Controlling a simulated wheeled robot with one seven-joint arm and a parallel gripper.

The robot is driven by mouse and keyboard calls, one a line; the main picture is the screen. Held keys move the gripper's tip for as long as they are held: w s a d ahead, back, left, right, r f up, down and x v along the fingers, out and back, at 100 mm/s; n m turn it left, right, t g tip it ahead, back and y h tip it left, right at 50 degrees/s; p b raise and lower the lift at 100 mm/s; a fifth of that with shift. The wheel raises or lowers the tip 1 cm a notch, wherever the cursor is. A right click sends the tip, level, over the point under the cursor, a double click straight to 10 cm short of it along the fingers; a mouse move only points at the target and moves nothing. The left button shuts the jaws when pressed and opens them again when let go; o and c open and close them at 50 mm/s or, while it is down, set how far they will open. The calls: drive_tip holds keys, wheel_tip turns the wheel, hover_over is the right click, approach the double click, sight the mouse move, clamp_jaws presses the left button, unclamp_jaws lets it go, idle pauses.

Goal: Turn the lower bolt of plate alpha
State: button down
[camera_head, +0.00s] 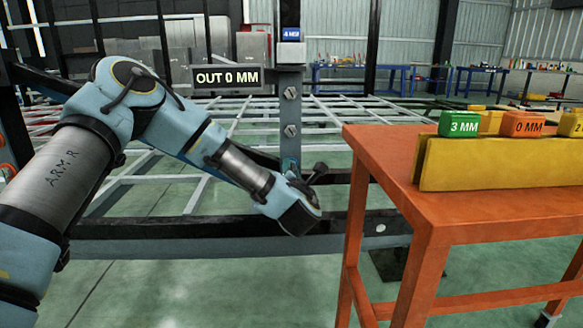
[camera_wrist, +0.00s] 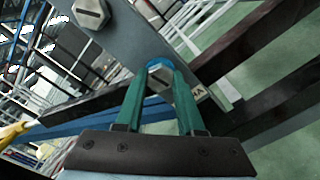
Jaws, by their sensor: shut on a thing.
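In the wrist view, my gripper (camera_wrist: 160,85) has its two teal fingers closed on either side of a grey hex bolt head (camera_wrist: 159,77) with a blue edge. This bolt sits low on a grey plate (camera_wrist: 150,40), beside a partly hidden label ending in "A". Another slotted bolt (camera_wrist: 90,12) is nearer the camera at the top left, clear of the fingers. In the head view, the upright post plate (camera_head: 291,112) shows an upper bolt (camera_head: 291,93) and one below it (camera_head: 292,130). My wrist is below them, and the gripped bolt is not clearly visible there.
A sign reading "OUT 0 MM" (camera_head: 228,78) hangs left of the post. An orange table (camera_head: 378,147) at right carries a yellow rack (camera_head: 490,165) with a green "3 MM" block (camera_head: 459,124) and an orange "0 MM" block (camera_head: 523,124).

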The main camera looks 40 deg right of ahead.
drive_tip(key=shift+s+f+m+p, duration=0.1)
drive_tip(key=shift+m+p, duration=1.55)
drive_tip(key=shift+m, duration=6.3)
drive_tip(key=shift+f+m+p, duration=0.1)
drive_tip(key=shift+m+p, duration=1.55)
drive_tip(key=shift+m, duration=6.3)
drive_tip(key=c, duration=0.5)
unclamp_jaws()
drive_tip(key=shift+r, duration=0.15)
